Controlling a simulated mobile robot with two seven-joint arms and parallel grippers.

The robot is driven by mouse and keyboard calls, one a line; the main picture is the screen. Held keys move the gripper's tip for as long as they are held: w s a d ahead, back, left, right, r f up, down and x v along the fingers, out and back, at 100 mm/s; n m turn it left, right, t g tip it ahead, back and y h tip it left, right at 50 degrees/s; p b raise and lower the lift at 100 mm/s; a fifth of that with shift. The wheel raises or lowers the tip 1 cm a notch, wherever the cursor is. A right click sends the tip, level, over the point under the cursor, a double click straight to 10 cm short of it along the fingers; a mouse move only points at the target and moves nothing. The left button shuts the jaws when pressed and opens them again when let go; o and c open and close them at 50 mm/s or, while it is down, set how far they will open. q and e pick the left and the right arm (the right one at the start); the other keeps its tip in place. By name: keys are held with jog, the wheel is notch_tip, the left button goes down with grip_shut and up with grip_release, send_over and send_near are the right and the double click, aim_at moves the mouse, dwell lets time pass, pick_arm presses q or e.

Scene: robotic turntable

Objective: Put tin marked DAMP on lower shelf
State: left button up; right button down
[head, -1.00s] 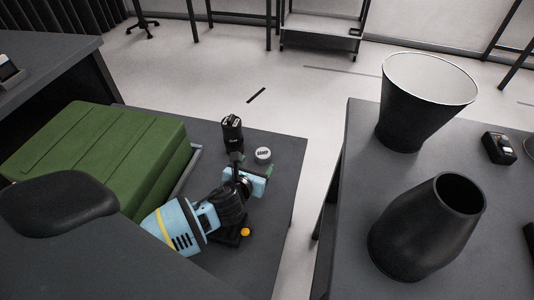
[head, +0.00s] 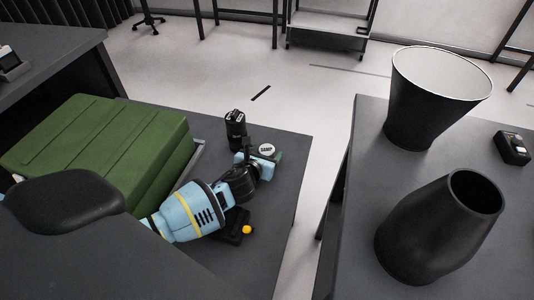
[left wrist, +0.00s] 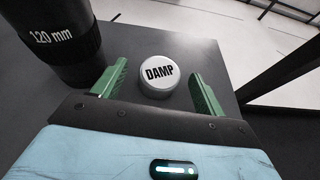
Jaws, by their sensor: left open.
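The tin marked DAMP (left wrist: 158,76) is a small round tin with a white lid and black lettering. It stands upright on the dark table, and it also shows in the head view (head: 267,149). My left gripper (left wrist: 157,87) is open, with one green finger on each side of the tin. In the head view the left gripper (head: 262,158) is at the near side of the tin and partly covers it. My right gripper is not in view. A low metal rack with a shelf (head: 328,47) stands on the floor at the back.
A black cylinder marked 120 mm (left wrist: 55,37) stands close left of the tin, also in the head view (head: 236,130). A green case (head: 105,145) fills the table's left. Two black vessels (head: 430,115) (head: 440,230) stand on the right table, across a floor gap.

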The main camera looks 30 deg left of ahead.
aim_at(265, 153)
pick_arm(q)
jog(key=shift+w+a+f, duration=0.1)
jog(key=shift+w+f, duration=0.1)
jog(key=shift+w, duration=0.2)
jog(key=c, duration=1.1)
jog(key=shift+c, duration=0.3)
jog(key=shift+r, duration=0.1)
jog(key=shift+r, duration=0.45)
notch_tip(265, 153, up, 3)
jog(key=shift+r+p, duration=0.1)
jog(key=shift+p, duration=0.7)
jog(key=s, duration=0.5)
jog(key=s+a+p, duration=0.1)
jog(key=s, duration=0.4)
jog(key=s+a, duration=0.1)
jog(key=s, duration=0.3)
jog(key=shift+s+r, duration=0.35)
jog(key=shift+s, duration=0.05)
jog(key=shift+s+a, duration=0.15)
jog(key=shift+s, duration=0.4)
